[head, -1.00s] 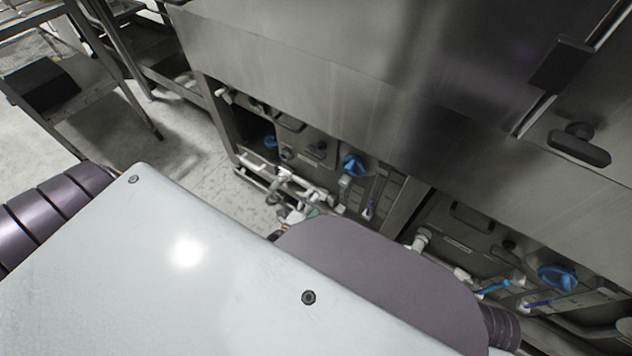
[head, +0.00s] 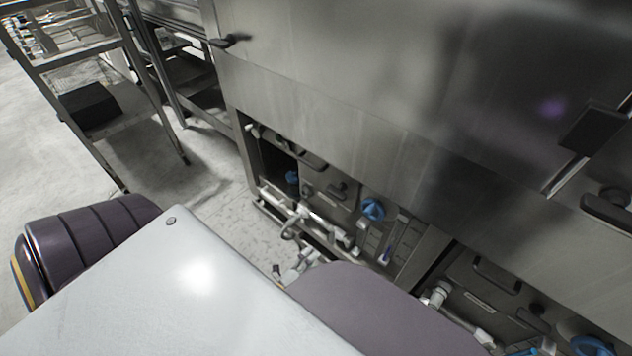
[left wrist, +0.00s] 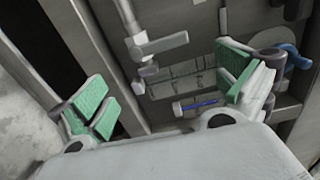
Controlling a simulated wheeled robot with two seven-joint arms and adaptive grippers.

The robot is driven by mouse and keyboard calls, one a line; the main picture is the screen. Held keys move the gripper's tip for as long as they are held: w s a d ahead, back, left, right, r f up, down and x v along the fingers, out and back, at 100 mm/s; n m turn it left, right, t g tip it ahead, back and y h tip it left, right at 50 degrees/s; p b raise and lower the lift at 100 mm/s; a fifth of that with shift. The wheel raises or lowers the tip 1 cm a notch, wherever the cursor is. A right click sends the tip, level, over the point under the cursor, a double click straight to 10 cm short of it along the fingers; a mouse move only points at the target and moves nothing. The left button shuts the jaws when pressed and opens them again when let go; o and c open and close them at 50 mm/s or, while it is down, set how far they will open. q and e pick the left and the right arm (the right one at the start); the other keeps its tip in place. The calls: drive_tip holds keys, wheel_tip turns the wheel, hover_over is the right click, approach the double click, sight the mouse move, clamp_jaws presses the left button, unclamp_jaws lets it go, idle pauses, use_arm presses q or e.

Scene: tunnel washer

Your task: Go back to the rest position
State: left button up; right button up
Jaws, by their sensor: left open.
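My left gripper (left wrist: 165,97) is open and empty in the left wrist view, its green-padded fingers spread wide apart. Between and beyond the fingers are a grey pipe fitting (left wrist: 158,47) and a dark panel with a blue-and-white handle (left wrist: 197,104). I cannot tell whether the fingers touch any of these. In the head view my own white and purple body parts fill the lower left and middle, and I cannot make out the left gripper clearly. My right gripper is in neither view.
The steel washer (head: 330,95) fills the right side. Its open lower bay holds pipes (head: 318,224) and a blue knob (head: 372,209). A metal rack (head: 93,52) with a black box (head: 89,105) stands at the left. Bare floor (head: 38,150) lies beside it.

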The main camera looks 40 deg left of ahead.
use_arm(q)
drive_tip(key=shift+s+n, duration=0.1)
drive_tip(key=shift+n, duration=0.3)
idle(0.4)
